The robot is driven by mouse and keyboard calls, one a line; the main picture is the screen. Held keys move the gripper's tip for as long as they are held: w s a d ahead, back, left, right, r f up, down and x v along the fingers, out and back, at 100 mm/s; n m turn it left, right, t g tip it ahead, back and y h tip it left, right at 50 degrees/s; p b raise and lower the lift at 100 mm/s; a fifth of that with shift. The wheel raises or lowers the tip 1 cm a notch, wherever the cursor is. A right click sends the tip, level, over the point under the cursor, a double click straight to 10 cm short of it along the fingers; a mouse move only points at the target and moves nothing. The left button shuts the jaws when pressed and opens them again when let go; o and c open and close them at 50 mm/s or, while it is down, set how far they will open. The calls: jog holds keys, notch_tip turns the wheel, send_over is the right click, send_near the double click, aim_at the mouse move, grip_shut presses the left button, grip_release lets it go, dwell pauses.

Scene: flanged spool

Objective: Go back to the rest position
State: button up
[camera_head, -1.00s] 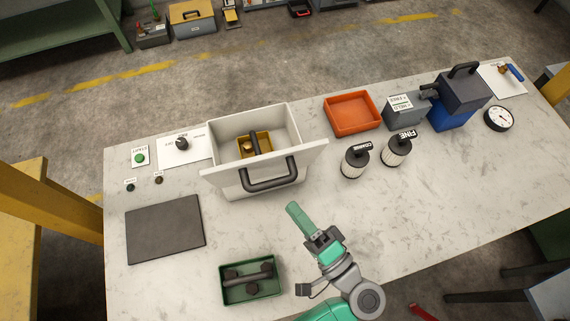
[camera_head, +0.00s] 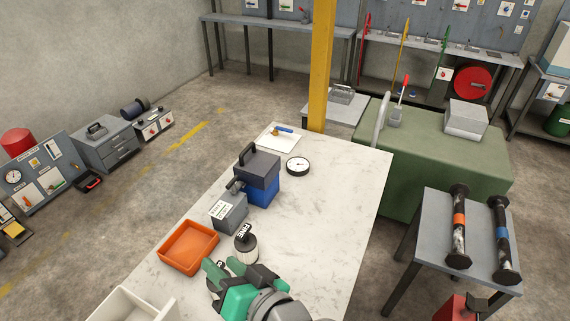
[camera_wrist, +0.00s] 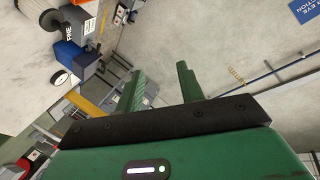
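My gripper (camera_head: 222,266) is raised over the near part of the white worktable (camera_head: 330,185) in the head view. In the wrist view its two green fingers (camera_wrist: 159,80) stand apart with nothing between them.
An orange tray (camera_head: 188,247), a grey labelled box (camera_head: 229,212), a blue box with a dark handled top (camera_head: 262,178) and a round gauge (camera_head: 298,166) stand on the table. A white bin (camera_head: 130,304) is at the lower left. The table's right side is clear.

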jog(key=w+d+r+t+h, duration=0.1)
jog(key=d+r+t+h, duration=0.2)
jog(key=r, duration=0.5)
jog(key=w+d+r+t+h, duration=0.1)
jog(key=d+r+t, duration=0.25)
jog(key=r, duration=0.35)
jog(key=s+d+r+m+t+h, duration=0.1)
jog(key=s+d+r+t+h, duration=0.3)
jog(key=r, duration=0.6)
jog(key=s+d+r+m+t+h, duration=0.1)
jog(key=s+d+r+t+h, duration=0.15)
jog(key=s+r+t, duration=0.5)
notch_tip(320, 180, up, 21)
jog(key=w+g+p, duration=0.2)
jog(key=p, duration=1.7)
jog(key=shift+f+g+h, duration=0.15)
jog(key=shift+g+h, duration=0.25)
jog(key=shift+h, duration=0.05)
